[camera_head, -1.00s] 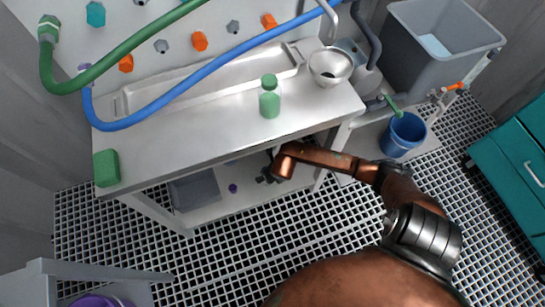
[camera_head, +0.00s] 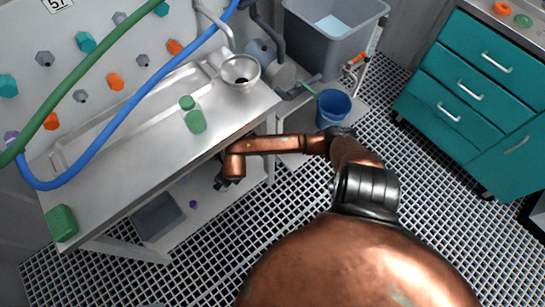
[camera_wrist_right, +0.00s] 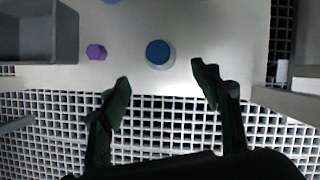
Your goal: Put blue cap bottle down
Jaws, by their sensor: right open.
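The blue cap bottle (camera_wrist_right: 158,54) shows in the right wrist view from above, its round blue cap over a pale body, on the light lower shelf (camera_wrist_right: 215,35). My right gripper (camera_wrist_right: 160,78) is open, with its two dark fingers spread to the left and right below the bottle in that picture. Neither finger visibly touches the bottle. In the head view my right gripper (camera_head: 222,183) is at the shelf under the steel bench, and the bottle is hidden there. My left gripper is in neither view.
A purple hexagonal piece (camera_wrist_right: 96,52) and a grey bin (camera_wrist_right: 40,30) are left of the bottle on the shelf. The bench top (camera_head: 150,165) above holds a green bottle (camera_head: 195,121), a green block (camera_head: 61,223) and a steel bowl (camera_head: 241,72). Grating covers the floor.

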